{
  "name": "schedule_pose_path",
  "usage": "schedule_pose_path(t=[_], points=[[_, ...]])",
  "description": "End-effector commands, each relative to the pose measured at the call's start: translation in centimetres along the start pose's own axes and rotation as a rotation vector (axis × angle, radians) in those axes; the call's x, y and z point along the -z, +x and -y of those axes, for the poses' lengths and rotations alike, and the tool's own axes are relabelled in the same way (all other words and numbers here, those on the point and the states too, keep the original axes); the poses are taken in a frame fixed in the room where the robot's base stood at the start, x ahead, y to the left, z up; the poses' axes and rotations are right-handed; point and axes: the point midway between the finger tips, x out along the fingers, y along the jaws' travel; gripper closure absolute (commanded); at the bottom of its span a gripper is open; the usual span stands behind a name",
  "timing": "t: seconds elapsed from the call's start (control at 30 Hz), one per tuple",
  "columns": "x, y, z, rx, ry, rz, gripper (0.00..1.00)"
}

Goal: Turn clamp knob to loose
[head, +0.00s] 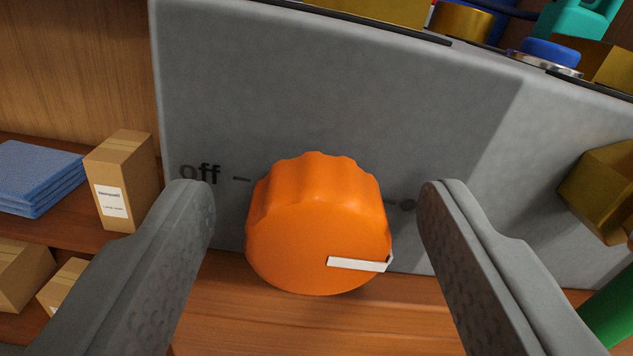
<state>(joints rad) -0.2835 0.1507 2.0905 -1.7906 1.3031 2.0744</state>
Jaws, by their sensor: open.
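An orange knob (305,235) with a scalloped rim stands on the front of the grey panel (330,90), in the middle of the head view. A white pointer bar on its face points right and slightly down. The label "off" with a dash shows on the panel to the knob's left. A mark on its right is mostly hidden by the knob and a finger. No word "loose" or "clamp" is visible. My gripper (315,205) is open, with one finger on each side of the knob and a visible gap on both sides. It holds nothing.
Brass-coloured blocks and a blue cap (550,52) sit along the panel's top edge. A brass fitting (604,190) and a green cylinder (612,308) are at the right. Cardboard boxes (121,178) and folded blue cloths (38,176) lie on wooden shelving at the left.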

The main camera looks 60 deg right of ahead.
Motion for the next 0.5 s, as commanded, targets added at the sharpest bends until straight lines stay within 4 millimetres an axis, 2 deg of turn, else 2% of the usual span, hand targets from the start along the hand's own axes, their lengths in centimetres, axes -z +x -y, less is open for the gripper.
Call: schedule_pose_path(t=[0.27, 0.37, 0.5], points=[[0.01, 0.16, 0.00, 0.000, 0.000, 0.000, 0.41], [0.01, 0.15, 0.00, 0.000, 0.000, 0.000, 0.56], [0.01, 0.14, 0.00, 0.000, 0.000, 0.000, 0.84]])
